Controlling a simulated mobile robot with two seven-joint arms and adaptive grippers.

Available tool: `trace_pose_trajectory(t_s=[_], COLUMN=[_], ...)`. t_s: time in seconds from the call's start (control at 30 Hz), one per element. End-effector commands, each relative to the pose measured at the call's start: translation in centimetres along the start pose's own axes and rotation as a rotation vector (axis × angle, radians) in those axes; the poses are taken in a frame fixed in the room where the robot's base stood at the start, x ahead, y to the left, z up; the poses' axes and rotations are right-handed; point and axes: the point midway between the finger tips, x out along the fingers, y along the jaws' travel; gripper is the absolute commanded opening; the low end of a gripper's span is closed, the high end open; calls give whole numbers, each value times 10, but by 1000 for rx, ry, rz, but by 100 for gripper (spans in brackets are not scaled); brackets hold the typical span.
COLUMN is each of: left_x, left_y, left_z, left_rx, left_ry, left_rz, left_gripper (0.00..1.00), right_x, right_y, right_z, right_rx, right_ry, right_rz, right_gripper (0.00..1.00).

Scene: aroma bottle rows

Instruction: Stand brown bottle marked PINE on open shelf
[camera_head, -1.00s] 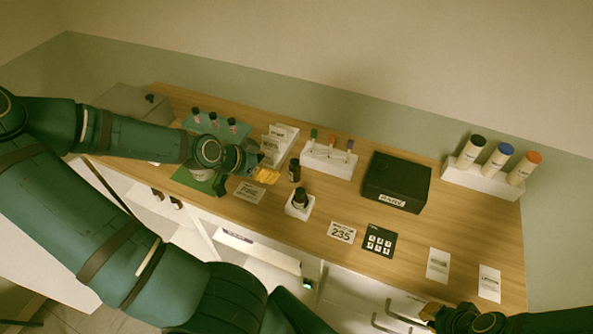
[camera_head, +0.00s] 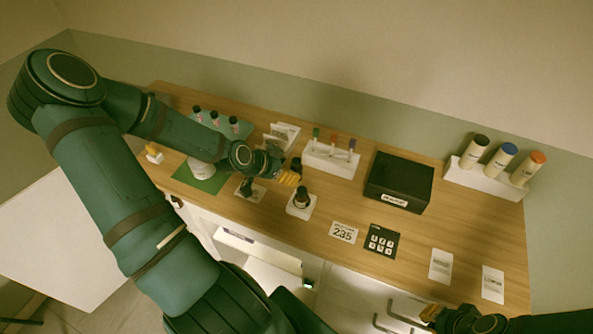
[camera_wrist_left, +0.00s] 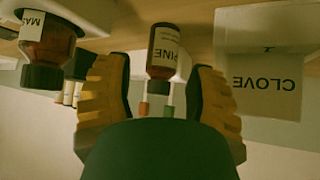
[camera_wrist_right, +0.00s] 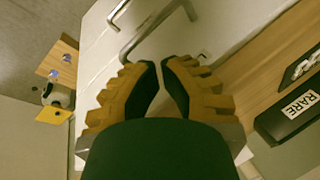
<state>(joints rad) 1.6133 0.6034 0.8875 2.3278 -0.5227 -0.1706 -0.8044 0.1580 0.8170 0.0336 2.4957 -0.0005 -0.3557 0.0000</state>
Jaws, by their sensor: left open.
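The brown bottle marked PINE (camera_wrist_left: 162,52) stands on the counter, shown upside down in the left wrist view. Its dark cap (camera_head: 296,162) shows in the head view just past my left gripper (camera_head: 286,177). My left gripper is open. Its yellow fingers (camera_wrist_left: 158,88) lie to both sides of the bottle in the wrist view, with gaps visible. My right gripper (camera_head: 432,312) is at the counter's front edge, far from the bottle; its fingers (camera_wrist_right: 161,80) are together and empty. Below the counter is an open white compartment (camera_head: 272,274); my left arm hides part of the cabinet front.
Another brown bottle (camera_head: 302,197) stands on a white block close to the left gripper. A white CLOVE block (camera_wrist_left: 265,80) is on the other side. A test-tube rack (camera_head: 330,160) and black box (camera_head: 398,181) stand farther right. Cards lie on the counter's right.

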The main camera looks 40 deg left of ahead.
Motion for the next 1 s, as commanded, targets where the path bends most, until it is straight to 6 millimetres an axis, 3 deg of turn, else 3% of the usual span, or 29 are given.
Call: trace_pose_trajectory(t_s=[0.17,0.53,0.87,0.97,1.0], left_x=[8,50,54,54,54], left_y=[0,-3,-3,-3,-3], left_z=[0,2,2,2,2], left_rx=[1,2,1,1,1], left_ry=[0,1,0,0,0], left_rz=[1,1,-1,-1,-1], left_gripper=[55,55,55,26,12], right_x=[2,9,9,9,9], right_y=[1,4,4,4,4], right_z=[0,2,2,2,2], right_rx=[0,2,2,2,2], right_ry=[0,1,1,1,1], right_rz=[0,1,1,1,1], right_gripper=[0,0,0,0,0])
